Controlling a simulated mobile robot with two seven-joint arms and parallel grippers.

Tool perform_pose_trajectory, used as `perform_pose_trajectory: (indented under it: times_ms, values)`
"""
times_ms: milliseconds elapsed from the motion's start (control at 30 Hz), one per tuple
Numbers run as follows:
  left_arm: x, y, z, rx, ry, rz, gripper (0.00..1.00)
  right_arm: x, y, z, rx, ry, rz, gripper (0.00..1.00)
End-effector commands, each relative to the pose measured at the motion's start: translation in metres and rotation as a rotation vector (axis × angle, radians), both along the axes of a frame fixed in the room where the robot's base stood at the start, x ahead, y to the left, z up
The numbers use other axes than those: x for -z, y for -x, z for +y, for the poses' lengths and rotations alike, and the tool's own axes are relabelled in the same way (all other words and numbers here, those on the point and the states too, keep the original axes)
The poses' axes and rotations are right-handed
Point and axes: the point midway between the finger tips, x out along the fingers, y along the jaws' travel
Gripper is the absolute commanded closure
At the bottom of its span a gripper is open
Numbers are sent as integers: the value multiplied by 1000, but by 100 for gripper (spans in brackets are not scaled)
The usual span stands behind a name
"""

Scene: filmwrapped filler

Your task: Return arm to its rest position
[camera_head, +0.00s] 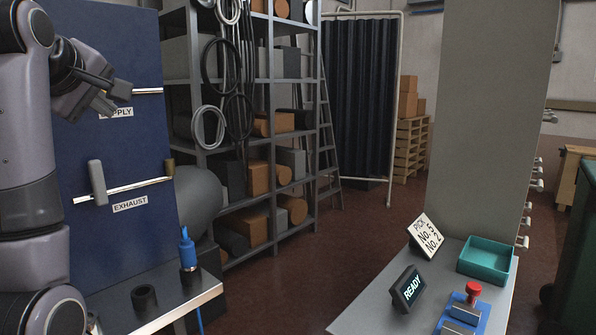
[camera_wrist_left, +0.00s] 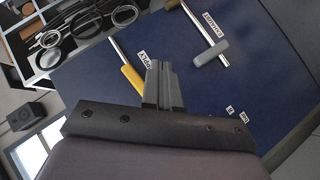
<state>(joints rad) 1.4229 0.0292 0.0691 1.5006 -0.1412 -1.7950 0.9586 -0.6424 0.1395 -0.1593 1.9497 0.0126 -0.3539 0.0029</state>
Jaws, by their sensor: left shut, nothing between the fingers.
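My left arm (camera_head: 28,130) stands raised and bent at the left edge of the head view. Its gripper (camera_head: 111,103) is shut and empty, in front of the upper part of a blue panel (camera_head: 130,55), by the SUPPLY label (camera_head: 116,112). In the left wrist view the two grey fingers (camera_wrist_left: 160,70) are together with nothing between them, and the blue panel (camera_wrist_left: 180,75) lies beyond. Whether the fingertips touch the panel or its rod cannot be told. My right gripper is not in view.
Below the gripper is the EXHAUST rod (camera_head: 130,188) with a grey handle (camera_head: 97,182). A yellow handle (camera_wrist_left: 133,78) shows in the wrist view. A blue-tipped tool (camera_head: 187,250) stands on the left bench. The right bench holds a READY display (camera_head: 408,288) and teal tray (camera_head: 486,262).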

Motion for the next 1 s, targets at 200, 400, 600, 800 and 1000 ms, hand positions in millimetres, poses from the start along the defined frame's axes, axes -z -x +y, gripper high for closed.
perform_pose_trajectory:
  times_ms: [200, 400, 600, 800, 1000]
  values:
    - [112, -10, -3, 67, -145, 134, 100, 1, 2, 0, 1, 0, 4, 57]
    - [207, 1, -9, 153, -268, 248, 100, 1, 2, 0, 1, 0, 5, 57]
    - [295, 30, -16, 256, -385, 359, 100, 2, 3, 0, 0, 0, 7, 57]
    - [373, 75, -26, 383, -488, 465, 100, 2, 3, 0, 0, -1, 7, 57]
    - [439, 134, -37, 525, -575, 562, 100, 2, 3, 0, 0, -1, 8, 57]
